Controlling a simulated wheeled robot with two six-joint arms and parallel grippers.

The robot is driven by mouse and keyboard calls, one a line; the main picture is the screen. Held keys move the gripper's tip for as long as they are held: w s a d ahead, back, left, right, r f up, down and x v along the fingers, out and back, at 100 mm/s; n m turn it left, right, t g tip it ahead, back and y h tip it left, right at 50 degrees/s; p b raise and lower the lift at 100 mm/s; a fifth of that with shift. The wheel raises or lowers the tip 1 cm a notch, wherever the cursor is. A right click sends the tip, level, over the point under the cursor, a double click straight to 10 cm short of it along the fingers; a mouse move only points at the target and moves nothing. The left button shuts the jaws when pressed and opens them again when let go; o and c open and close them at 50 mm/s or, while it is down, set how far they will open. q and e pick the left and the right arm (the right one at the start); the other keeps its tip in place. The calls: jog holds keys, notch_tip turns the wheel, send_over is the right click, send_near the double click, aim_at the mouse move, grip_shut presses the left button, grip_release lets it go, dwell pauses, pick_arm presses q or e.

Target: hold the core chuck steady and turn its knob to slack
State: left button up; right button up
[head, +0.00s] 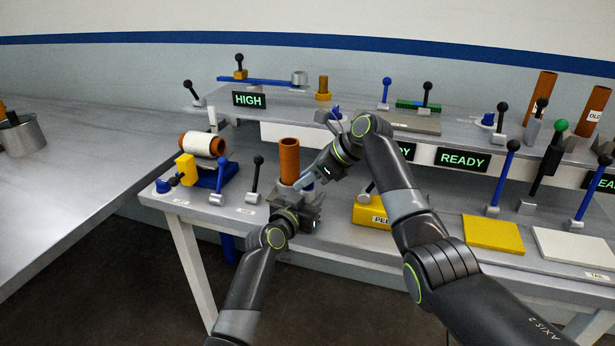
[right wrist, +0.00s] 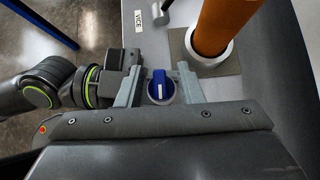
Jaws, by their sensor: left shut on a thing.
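The core chuck holds an upright brown tube (head: 289,160) near the front edge of the bench. In the right wrist view, the tube (right wrist: 222,22) stands in the chuck's pale collar (right wrist: 207,60). The chuck's blue knob (right wrist: 160,88) has a white pointer line running up and down the picture. My right gripper (right wrist: 160,86) is open, with one finger on each side of the knob and small gaps showing. In the head view, my right gripper (head: 304,182) hides the knob. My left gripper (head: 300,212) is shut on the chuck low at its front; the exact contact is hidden.
Left of the chuck are two levers and a blue stand with a white spool (head: 203,144). A yellow block (head: 372,213) is on the right, partly behind my right arm. A raised shelf with a HIGH display (head: 249,99) runs behind. A side table (head: 90,165) stands left.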

grip_shut()
jog(key=shift+d+f, duration=0.1)
jog(key=shift+d+f+n+g, duration=0.1)
jog(key=shift+n+g, duration=0.9)
jog(key=shift+n, duration=0.4)
jog(key=shift+y, duration=0.3)
jog(key=shift+c, duration=0.3)
grip_release()
jog(key=shift+o, duration=0.3)
jog(key=w+v, duration=0.1)
jog(key=v, duration=1.1)
jog(key=shift+s, duration=0.3)
